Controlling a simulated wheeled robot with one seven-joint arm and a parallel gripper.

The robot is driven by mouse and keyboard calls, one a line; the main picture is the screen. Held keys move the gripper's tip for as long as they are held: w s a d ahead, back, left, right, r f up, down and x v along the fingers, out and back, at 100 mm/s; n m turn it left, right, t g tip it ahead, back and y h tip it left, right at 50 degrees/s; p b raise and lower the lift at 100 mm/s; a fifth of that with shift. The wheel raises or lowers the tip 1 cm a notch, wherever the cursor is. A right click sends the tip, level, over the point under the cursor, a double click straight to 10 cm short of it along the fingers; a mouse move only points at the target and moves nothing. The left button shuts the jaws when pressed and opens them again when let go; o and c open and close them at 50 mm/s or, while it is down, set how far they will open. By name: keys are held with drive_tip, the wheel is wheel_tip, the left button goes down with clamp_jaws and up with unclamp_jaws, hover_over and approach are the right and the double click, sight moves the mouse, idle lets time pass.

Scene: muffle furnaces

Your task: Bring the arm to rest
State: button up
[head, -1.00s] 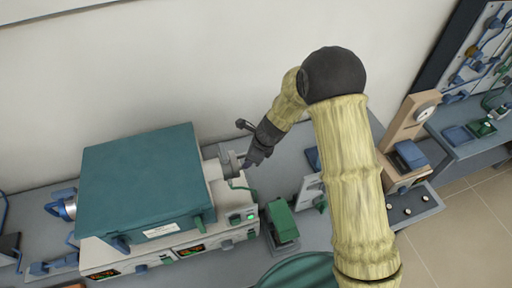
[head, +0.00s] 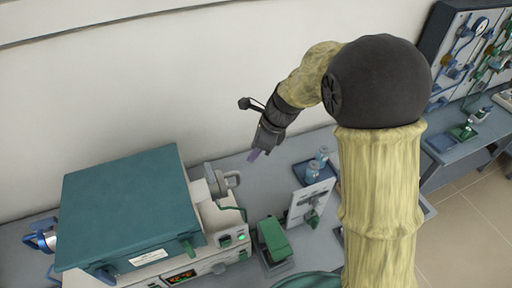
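My gripper (head: 258,149) hangs in the air in the head view, above the bench and to the right of the teal-topped furnace (head: 130,210). It points down and to the left, clear of the furnace. A small purplish piece shows at its fingertips; I cannot tell whether it is a finger or a held thing. The arm is bent, with a large dark joint high at the right. Whether the fingers are open or shut is too small to tell.
A green-topped device (head: 273,241) and a white upright panel (head: 309,203) stand on the bench right of the furnace. Blue-capped bottles (head: 312,172) sit on a tray behind. A wall panel with valves (head: 470,50) is at far right. The air before the wall is free.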

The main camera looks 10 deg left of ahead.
drive_tip(key=shift+d+r, duration=0.15)
drive_tip(key=shift+r, duration=0.2)
drive_tip(key=s+d+n+t+h, duration=0.1)
drive_tip(key=s+d+n, duration=0.3)
drive_tip(key=d, duration=0.5)
drive_tip(key=s+d+n+h, duration=0.2)
drive_tip(key=s+d+n, duration=0.2)
drive_tip(key=d+n, duration=0.4)
drive_tip(key=s+d+n+t+h, duration=0.1)
drive_tip(key=s+d+n, duration=0.3)
drive_tip(key=d, duration=0.5)
drive_tip(key=shift+d+f+n+t+h, duration=0.3)
drive_tip(key=shift+d+f+n, duration=0.1)
drive_tip(key=shift+n, duration=0.5)
